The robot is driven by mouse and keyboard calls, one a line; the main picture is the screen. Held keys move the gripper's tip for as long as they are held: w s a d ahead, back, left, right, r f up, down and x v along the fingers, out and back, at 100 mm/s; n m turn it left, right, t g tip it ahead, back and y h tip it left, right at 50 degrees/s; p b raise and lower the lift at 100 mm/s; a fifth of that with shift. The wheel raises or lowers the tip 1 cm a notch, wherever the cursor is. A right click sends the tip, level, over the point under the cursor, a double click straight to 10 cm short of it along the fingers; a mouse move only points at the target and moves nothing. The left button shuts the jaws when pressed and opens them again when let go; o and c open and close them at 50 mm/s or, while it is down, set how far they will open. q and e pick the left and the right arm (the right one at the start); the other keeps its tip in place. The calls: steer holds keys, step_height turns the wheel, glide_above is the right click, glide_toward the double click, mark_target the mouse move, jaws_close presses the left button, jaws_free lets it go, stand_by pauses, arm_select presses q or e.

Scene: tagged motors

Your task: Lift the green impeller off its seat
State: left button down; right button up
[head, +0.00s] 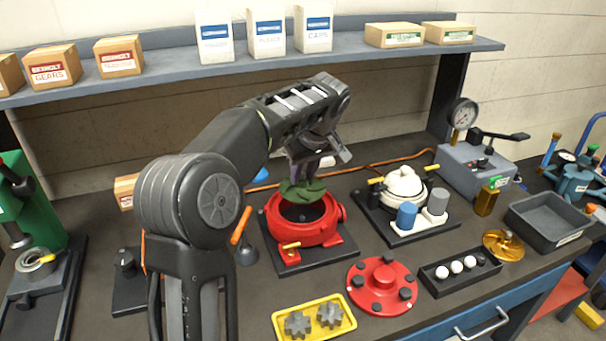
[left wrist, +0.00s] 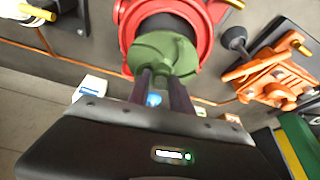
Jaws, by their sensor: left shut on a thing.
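The green impeller (head: 303,190) is above the open red pump housing (head: 290,232) in the head view, over its dark round opening. My left gripper (head: 305,172) comes down from above and is shut on the impeller. In the left wrist view the two dark fingers (left wrist: 160,92) grip the green impeller (left wrist: 165,52), with the red housing (left wrist: 210,22) behind it. The impeller looks raised from the housing's opening; the exact gap is hard to tell. My right gripper is in neither view.
A red round cover (head: 384,284) lies right of the housing, near a yellow tray (head: 314,318) with grey gears. A white pump (head: 404,186) stands on a dark plate to the right. A grey bin (head: 548,222) is at the right edge. A shelf (head: 180,72) with boxes runs behind.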

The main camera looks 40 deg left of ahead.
arm_select(q)
steer(key=shift+r, duration=0.15)
steer(key=shift+r+p, duration=1.25)
steer(key=shift+r, duration=0.2)
